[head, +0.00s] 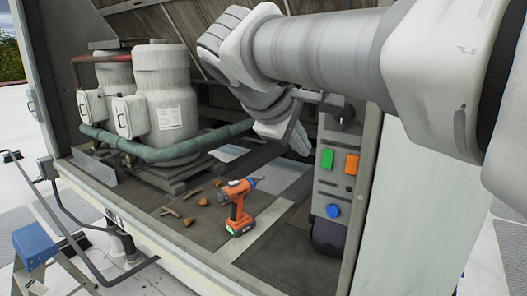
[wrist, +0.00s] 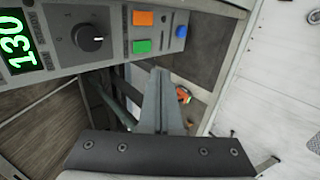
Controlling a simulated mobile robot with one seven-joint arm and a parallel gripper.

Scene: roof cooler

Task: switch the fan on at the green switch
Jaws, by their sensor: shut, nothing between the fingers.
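The green switch (head: 327,158) is a flat square button on the front of a grey control box (head: 328,188), left of an orange button (head: 351,164). In the wrist view the green switch (wrist: 141,47) is in plain sight, with the orange button (wrist: 143,18) above it. My gripper (wrist: 161,72) is shut and empty. In the wrist view its fingertips show just below the green switch, with a gap in the picture; I cannot tell the depth between them. In the head view my gripper is beside the upper left of the box, partly hidden by my wrist. I see no fan.
The box also has a black knob (wrist: 91,37), a blue button (wrist: 182,31) and a green display (wrist: 15,40) reading 130. An orange drill (head: 237,205) and brown debris lie on the cabinet floor. White compressors (head: 160,95) stand at left; a side panel (head: 400,200) stands right.

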